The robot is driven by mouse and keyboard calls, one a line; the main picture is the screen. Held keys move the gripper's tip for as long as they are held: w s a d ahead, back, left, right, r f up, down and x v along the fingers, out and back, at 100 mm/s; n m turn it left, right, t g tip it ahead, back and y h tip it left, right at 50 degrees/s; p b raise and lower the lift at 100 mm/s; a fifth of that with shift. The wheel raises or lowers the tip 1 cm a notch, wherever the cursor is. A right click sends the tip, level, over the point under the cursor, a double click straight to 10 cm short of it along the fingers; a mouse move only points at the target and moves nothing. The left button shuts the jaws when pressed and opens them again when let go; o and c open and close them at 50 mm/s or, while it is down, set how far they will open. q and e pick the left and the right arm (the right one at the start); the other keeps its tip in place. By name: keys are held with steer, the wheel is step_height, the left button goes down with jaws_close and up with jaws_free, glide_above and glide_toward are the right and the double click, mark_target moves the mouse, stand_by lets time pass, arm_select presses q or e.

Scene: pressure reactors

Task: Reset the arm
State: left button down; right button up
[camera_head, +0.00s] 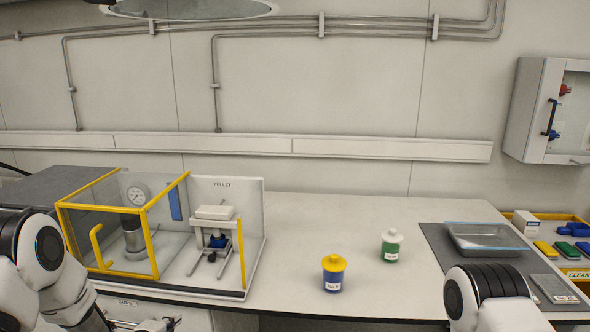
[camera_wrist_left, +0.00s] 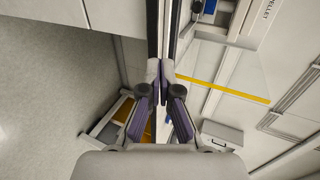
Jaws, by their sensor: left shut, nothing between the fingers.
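My left arm (camera_head: 45,262) comes in from the lower left, beside the front of the pressure reactor enclosure. My left gripper (camera_head: 158,325) shows only in part at the bottom edge, below the bench's front edge. In the left wrist view its two fingers (camera_wrist_left: 161,72) meet at the tips, shut with nothing between them. My right arm (camera_head: 490,296) shows at the lower right in front of the bench; its gripper is out of view.
The yellow-framed enclosure (camera_head: 149,245) holds a gauge (camera_head: 138,193), next to the pellet station (camera_head: 222,183). A clear tray (camera_head: 485,238) lies right. The bench (camera_head: 300,225) between is clear.

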arm_select(q)
steer(key=s+d+f+n+g, duration=0.2)
steer(key=s+d+f+g, duration=0.1)
steer(key=s+f, duration=0.55)
steer(key=s+d+f+n+g, duration=0.15)
steer(key=s+f+g, duration=0.25)
steer(key=s+f, duration=0.5)
steer(key=s+n+g+y, duration=0.1)
steer(key=s+n+g, duration=0.5)
steer(key=s+n, duration=1)
steer(key=s, duration=0.6)
steer(key=shift+d+y, duration=0.2)
steer(key=shift+y, duration=0.1)
arm_select(e)
steer(key=shift+w+f, duration=0.2)
steer(key=shift+w, duration=0.15)
arm_select(q)
steer(key=shift+f, duration=0.1)
